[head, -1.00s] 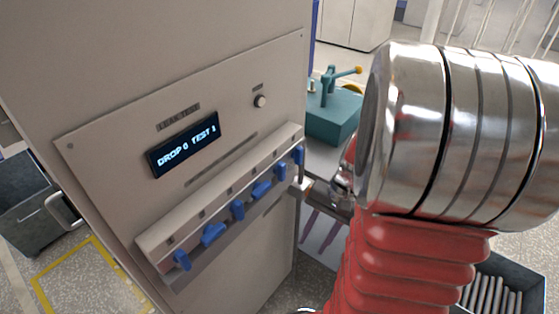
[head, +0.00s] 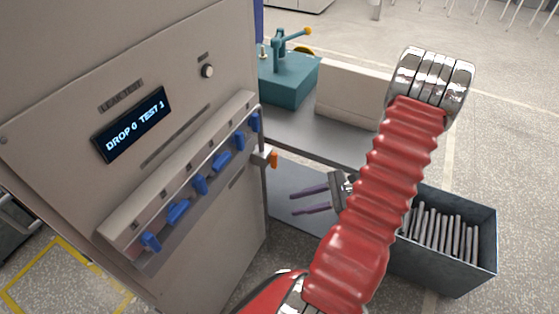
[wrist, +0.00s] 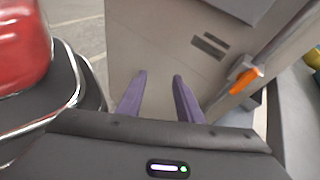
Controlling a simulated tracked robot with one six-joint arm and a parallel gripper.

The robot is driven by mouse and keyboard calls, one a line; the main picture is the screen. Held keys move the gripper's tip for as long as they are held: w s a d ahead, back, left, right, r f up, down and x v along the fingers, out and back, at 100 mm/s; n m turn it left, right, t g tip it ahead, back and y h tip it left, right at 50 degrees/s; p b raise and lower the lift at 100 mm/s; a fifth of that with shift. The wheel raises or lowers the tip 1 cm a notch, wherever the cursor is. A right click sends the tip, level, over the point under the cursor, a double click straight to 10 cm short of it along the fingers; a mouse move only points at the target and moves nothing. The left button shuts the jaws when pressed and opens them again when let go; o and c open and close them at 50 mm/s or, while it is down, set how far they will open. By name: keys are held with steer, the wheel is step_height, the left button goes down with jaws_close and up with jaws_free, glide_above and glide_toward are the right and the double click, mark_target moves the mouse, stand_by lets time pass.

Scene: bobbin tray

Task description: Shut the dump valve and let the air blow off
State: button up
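A small valve with an orange lever (head: 273,160) sticks out from the right lower corner of the grey test cabinet (head: 215,240). It looks like the dump valve, but no readable label confirms this. In the wrist view the orange lever (wrist: 244,82) lies at a slant, right of my fingers. My gripper (head: 292,204) has two purple fingers, apart and empty, below and right of the lever in the head view. In the wrist view my gripper (wrist: 160,75) points at the cabinet face, touching nothing I can make out. The display (head: 133,125) reads DROP 0 TEST 1.
A row of several blue levers (head: 200,184) runs along the cabinet's sloping ledge. A teal fixture (head: 290,80) and a pale box (head: 350,92) stand on the grey bench behind. A dark bin (head: 450,275) of metal rods is at lower right.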

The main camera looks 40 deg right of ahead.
mark_target(277, 159)
steer(key=w+d+r+m+t+h, duration=0.1)
steer(key=w+d+m+t+h, duration=0.2)
steer(key=d+m+t, duration=0.4)
steer(key=d+t+h, duration=0.1)
steer(key=d, duration=0.3)
steer(key=shift+m, duration=0.3)
steer(key=shift+w, duration=0.2)
steer(key=x, duration=1.3)
steer(key=shift+w+r, duration=0.1)
steer(key=shift+w, duration=0.2)
steer(key=shift+c, duration=0.5)
